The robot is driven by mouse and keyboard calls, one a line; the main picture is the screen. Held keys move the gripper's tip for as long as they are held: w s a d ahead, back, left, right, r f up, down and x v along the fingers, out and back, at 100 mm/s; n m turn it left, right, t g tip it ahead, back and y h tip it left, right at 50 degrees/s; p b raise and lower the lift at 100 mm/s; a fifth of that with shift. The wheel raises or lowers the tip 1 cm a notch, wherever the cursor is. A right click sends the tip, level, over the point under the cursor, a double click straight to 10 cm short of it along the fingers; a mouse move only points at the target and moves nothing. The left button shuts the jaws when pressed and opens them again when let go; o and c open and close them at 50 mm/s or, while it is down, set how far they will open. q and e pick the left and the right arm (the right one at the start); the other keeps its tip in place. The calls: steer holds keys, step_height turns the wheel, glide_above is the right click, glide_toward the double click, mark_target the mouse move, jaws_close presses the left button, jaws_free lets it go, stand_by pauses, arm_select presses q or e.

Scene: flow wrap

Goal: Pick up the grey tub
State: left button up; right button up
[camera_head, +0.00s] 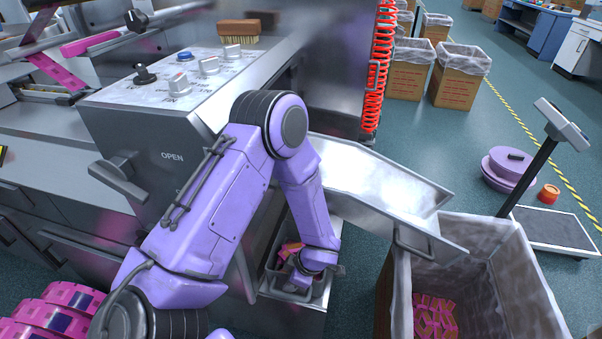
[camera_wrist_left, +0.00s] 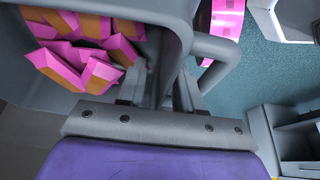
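The grey tub (camera_head: 290,296) sits low against the machine, below the metal chute, and holds pink-and-orange wrapped pieces (camera_head: 290,250). In the left wrist view the tub (camera_wrist_left: 178,18) fills the upper left, with the pieces (camera_wrist_left: 85,50) inside and a looped grey handle (camera_wrist_left: 232,52) on its side. My left gripper (camera_head: 305,272) is down at the tub, mostly hidden by my wrist. My right gripper is out of view.
The sloping metal chute (camera_head: 375,180) overhangs to the right of my forearm. A lined carton (camera_head: 500,285) with pink pieces stands at the right. The control panel (camera_head: 190,75) is behind my arm. Pink rolls (camera_head: 60,300) lie at lower left.

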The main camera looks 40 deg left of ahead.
arm_select(q)
jaws_close()
stand_by(0.3)
